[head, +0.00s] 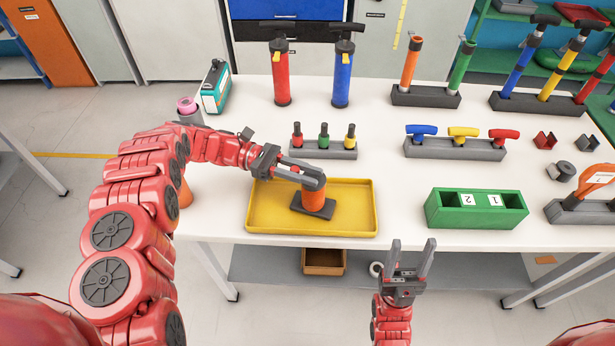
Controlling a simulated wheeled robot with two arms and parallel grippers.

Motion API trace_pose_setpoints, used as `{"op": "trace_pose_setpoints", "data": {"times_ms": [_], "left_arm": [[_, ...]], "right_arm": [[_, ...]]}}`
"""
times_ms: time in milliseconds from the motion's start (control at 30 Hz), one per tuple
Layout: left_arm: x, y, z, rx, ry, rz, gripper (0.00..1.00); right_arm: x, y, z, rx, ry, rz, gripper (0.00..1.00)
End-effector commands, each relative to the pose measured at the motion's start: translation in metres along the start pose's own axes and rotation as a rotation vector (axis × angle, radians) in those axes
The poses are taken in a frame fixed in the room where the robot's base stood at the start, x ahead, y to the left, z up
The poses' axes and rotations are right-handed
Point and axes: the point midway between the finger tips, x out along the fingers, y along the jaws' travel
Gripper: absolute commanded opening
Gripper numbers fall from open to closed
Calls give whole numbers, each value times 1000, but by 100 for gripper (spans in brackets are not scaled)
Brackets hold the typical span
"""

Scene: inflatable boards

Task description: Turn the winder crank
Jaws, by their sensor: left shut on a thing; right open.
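The winder, an orange cylinder (313,201) on a dark flat base (312,213), stands upright in a yellow tray (262,215) at the table's front. My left gripper (312,181) reaches in from the left and is shut at the dark top of the winder, on what looks like its crank. The fingers hide most of the crank, so its shape and angle cannot be told. My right gripper (410,250) is open and empty, its fingers pointing up, in front of the table's front edge and right of the tray.
A green box (477,224) with numbered tiles stands right of the tray. Behind are a rack of small coloured-handled tools (323,150), a block with T-handles (455,150), and red (280,78) and blue (343,78) pumps. Bare white table lies between tray and green box.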

Motion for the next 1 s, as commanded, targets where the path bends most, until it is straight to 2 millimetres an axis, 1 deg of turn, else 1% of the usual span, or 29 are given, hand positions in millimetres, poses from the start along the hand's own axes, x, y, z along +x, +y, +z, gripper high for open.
{"op": "trace_pose_setpoints", "data": {"times_ms": [33, 267, 900, 933, 1000], "left_arm": [[0, 0, -2, 0, 2, -2, 0], [0, 0, -1, -1, 1, -10, 0], [0, 0, -1, -2, 1, -13, 0], [0, 0, -1, -2, 1, -13, 31], [0, 0, -1, -1, 1, -13, 44]], "right_arm": [[-3, 0, 0, 0, 0, 0, 56], [-5, 0, 1, 0, 0, 0, 56], [-6, 0, 1, 0, 0, 0, 56], [-6, 0, 1, 0, 0, 0, 56], [-6, 0, 1, 0, 0, 0, 56]]}}
